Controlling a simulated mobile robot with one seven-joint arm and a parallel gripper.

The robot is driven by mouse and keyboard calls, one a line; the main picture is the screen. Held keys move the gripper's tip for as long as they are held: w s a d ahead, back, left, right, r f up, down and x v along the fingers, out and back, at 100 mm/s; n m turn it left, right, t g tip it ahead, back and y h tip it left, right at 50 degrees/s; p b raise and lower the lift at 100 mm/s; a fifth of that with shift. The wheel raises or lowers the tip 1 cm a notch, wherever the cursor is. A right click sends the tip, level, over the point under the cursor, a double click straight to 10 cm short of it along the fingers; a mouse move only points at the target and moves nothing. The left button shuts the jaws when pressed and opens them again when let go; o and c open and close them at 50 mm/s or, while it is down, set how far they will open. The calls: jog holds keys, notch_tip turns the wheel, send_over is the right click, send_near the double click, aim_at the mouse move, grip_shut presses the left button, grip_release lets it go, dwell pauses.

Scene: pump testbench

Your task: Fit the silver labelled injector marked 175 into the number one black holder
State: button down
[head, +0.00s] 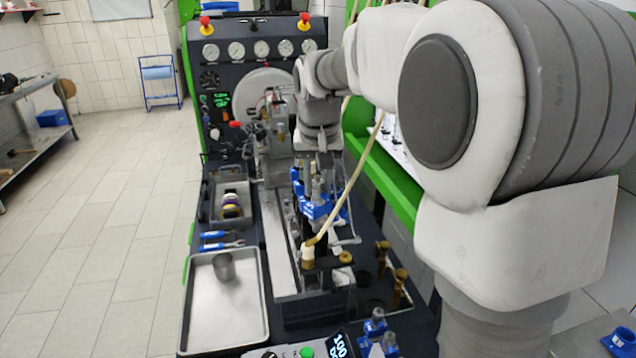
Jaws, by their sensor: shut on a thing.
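My gripper (317,168) is at the end of my arm, pointing down over the blue rack in the middle of the bench. It is shut on a slim silver injector (315,187), which stands roughly upright at the blue rack (319,208). Its label is too small to read, and I cannot tell whether it is still seated in the rack. More silver injectors with blue parts (376,322) stand at the front right of the bench. A dark bracket with brass fittings (328,262) is nearer the front; I can read no number on any black holder.
A metal tray (205,325) with a grey cup (223,267) lies at the left. Blue-handled tools (218,236) and a parts bin (231,217) are behind it. A pale hose (351,185) hangs close beside my gripper. Brass fittings (399,285) stand at the right.

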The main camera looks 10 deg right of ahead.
aim_at(318, 198)
dwell(0.3)
jog(key=shift+f+b, duration=0.9)
jog(key=shift+f, duration=0.3)
jog(key=shift+f+b, duration=0.35)
jog(key=shift+f, duration=0.2)
dwell(0.8)
jog(key=c, duration=0.9)
grip_release()
jog(key=p+v, duration=0.7)
jog(key=v, duration=0.4)
jog(key=shift+s, duration=0.2)
